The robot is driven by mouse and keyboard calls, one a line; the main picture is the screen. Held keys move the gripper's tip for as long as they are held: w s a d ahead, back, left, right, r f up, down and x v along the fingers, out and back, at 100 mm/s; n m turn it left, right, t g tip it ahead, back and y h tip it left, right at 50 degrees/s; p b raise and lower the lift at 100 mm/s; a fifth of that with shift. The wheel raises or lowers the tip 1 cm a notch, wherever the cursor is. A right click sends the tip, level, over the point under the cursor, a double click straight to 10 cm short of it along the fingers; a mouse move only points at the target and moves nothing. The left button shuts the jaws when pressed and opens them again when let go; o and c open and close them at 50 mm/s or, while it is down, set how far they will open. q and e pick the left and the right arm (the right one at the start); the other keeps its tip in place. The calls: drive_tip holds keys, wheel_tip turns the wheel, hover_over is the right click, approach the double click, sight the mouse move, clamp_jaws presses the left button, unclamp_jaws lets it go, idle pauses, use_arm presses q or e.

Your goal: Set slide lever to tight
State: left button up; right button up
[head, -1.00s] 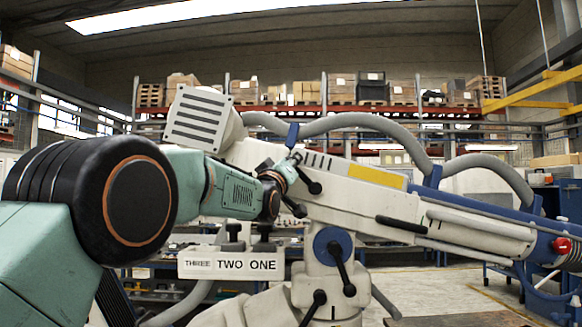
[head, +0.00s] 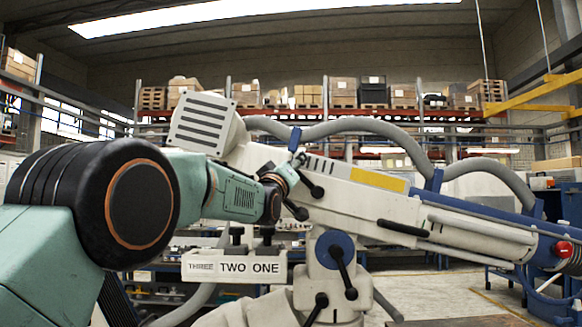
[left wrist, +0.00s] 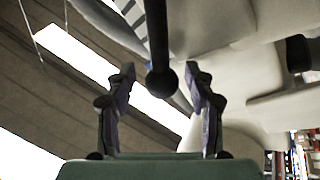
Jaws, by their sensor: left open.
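The white microscope arm (head: 420,238) crosses the head view from the centre to the right. Short black levers with ball knobs, such as the lever (head: 314,188), sit on it close to my left gripper (head: 298,162). Which one is the slide lever cannot be read from a label. In the left wrist view a black ball-ended lever (left wrist: 160,82) comes down from the top between the two fingers of my left gripper (left wrist: 160,85). The fingers are open, with a gap visible on both sides of the ball. My right gripper is not in view.
A grey hose (head: 365,124) loops above the arm. Shelves with boxes are far behind.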

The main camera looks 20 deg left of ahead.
use_arm(q)
drive_tip(key=shift+d, duration=0.1)
idle(0.3)
drive_tip(key=shift+v, duration=0.8)
drive_tip(key=v, duration=0.6)
drive_tip(key=shift+s, duration=0.3)
drive_tip(key=shift+w+f, duration=0.1)
drive_tip(key=shift+w, duration=0.05)
